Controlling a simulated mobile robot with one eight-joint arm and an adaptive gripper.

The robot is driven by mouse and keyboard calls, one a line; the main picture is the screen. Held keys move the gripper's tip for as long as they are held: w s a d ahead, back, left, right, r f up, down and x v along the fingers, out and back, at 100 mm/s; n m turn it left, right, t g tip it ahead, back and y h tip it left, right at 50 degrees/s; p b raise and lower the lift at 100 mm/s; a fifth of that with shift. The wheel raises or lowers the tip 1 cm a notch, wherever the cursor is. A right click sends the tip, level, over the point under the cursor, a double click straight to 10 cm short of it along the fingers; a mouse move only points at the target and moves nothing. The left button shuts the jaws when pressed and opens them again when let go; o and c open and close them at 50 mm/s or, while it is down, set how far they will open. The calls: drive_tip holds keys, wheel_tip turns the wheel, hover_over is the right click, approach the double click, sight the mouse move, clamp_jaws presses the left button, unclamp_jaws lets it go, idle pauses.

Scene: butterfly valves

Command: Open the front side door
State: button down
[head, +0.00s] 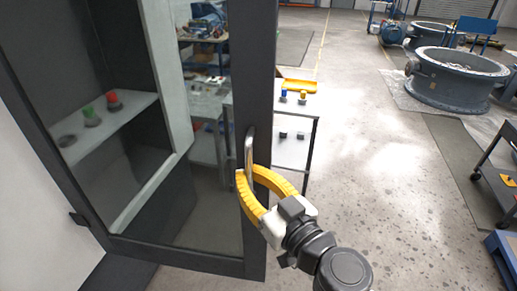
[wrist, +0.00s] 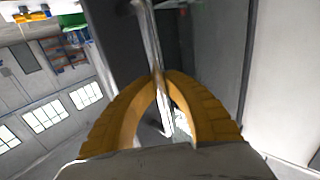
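The door (head: 252,75) is a tall dark frame with a glass pane, in the left half of the head view. A metal bar handle (head: 250,150) stands upright on its right frame strip; it also shows in the wrist view (wrist: 152,40). My gripper (head: 246,174), with yellow curved fingers, is at the lower part of the handle. In the wrist view its fingertips (wrist: 161,76) close in on the bar from both sides. How far the door stands from its cabinet is hard to tell.
Through the glass, a shelf (head: 115,125) holds a red and a green item. A white table (head: 293,150) with small parts stands behind the door's right edge. A large round valve (head: 455,82) lies at back right. The floor (head: 385,150) right of the door is clear.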

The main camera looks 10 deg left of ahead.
drive_tip(key=c, duration=1.4)
unclamp_jaws()
drive_tip(key=shift+d, duration=0.35)
drive_tip(key=shift+a, duration=0.1)
drive_tip(key=shift+a, duration=0.1)
drive_tip(key=shift+r, duration=5.05)
drive_tip(key=shift+f, duration=0.1)
